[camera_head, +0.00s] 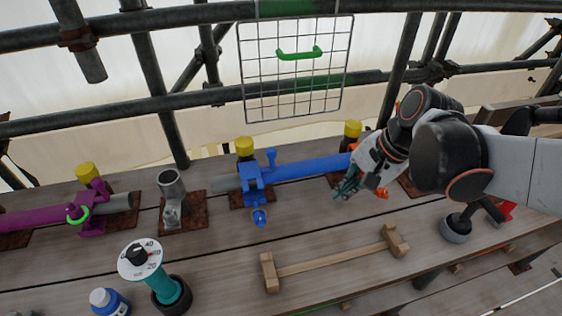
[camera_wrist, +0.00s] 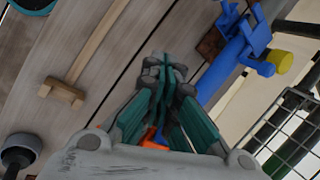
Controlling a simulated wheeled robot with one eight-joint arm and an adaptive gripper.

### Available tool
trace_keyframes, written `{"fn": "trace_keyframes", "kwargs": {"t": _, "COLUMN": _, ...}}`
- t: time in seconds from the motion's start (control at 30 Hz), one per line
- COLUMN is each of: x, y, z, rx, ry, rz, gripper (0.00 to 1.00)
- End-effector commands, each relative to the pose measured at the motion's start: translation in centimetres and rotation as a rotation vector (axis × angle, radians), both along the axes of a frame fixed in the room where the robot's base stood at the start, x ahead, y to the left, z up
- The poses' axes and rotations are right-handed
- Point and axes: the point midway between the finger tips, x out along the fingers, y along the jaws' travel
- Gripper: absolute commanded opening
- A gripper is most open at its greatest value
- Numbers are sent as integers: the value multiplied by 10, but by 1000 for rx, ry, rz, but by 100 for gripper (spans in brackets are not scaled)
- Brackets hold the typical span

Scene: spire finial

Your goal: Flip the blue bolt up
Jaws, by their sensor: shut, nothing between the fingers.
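The blue bolt (camera_head: 260,217) hangs down on the front side of the blue coupler (camera_head: 253,183), with its end low near the planks. A blue knob (camera_head: 271,158) stands up on the coupler's far side. The coupler sits around the blue pipe (camera_head: 310,167). My gripper (camera_head: 346,187) is to the right of the bolt and apart from it, near the pipe's right part. Its teal fingers are closed together and empty. In the wrist view my gripper (camera_wrist: 166,72) points toward the planks, with the coupler (camera_wrist: 243,32) at the upper right.
A wooden bar with end blocks (camera_head: 330,263) lies on the planks in front. A teal post with a white dial (camera_head: 140,258) and a blue bottle (camera_head: 108,301) stand at the front left. A purple coupler (camera_head: 92,210) is at left. A wire mesh panel (camera_head: 295,90) hangs behind.

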Motion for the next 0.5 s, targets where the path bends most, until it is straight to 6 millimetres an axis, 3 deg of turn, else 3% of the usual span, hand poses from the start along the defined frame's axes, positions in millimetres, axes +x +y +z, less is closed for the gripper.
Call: {"fn": "trace_keyframes", "kwargs": {"t": 0.5, "x": 32, "y": 47, "z": -54, "rx": 214, "ry": 452, "rz": -250, "gripper": 0}}
